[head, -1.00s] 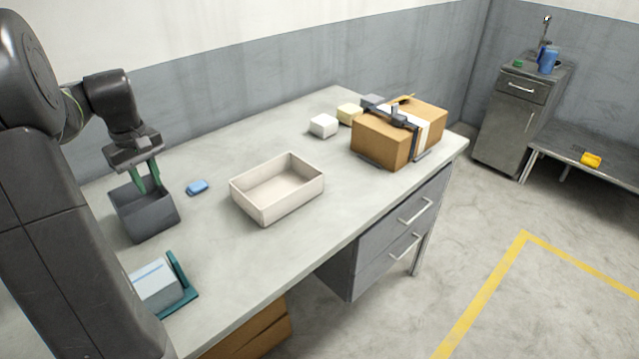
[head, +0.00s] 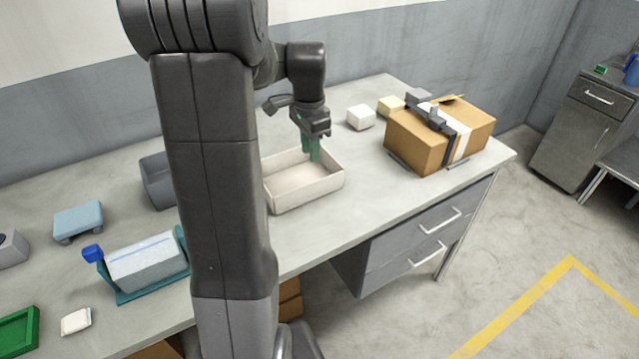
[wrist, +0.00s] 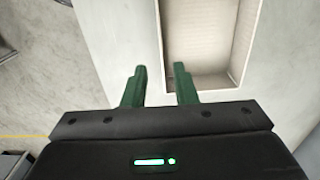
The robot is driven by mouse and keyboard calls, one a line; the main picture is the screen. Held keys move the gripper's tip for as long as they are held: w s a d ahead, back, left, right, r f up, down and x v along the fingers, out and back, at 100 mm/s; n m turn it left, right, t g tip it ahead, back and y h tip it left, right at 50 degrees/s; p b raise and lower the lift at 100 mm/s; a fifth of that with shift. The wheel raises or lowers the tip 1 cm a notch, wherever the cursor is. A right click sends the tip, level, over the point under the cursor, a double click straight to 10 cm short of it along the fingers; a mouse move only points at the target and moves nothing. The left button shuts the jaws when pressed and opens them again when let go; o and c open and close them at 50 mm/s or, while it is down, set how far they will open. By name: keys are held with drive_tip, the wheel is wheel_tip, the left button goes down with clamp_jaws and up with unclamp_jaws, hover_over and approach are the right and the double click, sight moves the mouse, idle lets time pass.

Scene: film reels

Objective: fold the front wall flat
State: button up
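The cream open-topped box (head: 312,189) stands on the table just right of my arm in the head view. Its front wall is upright, and its left end is partly hidden by my arm. My gripper (head: 311,158) has green fingers pointing down over the box in the head view; whether they touch it I cannot tell. The box also shows in the wrist view (wrist: 200,45), ahead of and right of my gripper (wrist: 161,74). The fingers are apart with nothing between them.
A strapped cardboard box (head: 415,147), a white block (head: 360,117) and a cream block (head: 391,105) stand to the right. A dark grey bin (head: 156,182) is partly behind my arm. A teal holder (head: 185,262) sits at left.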

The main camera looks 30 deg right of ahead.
sight(311, 185)
wheel_tip(311, 185, down, 13)
drive_tip(key=shift+r+p, duration=0.2)
drive_tip(key=shift+p, duration=0.2)
clamp_jaws()
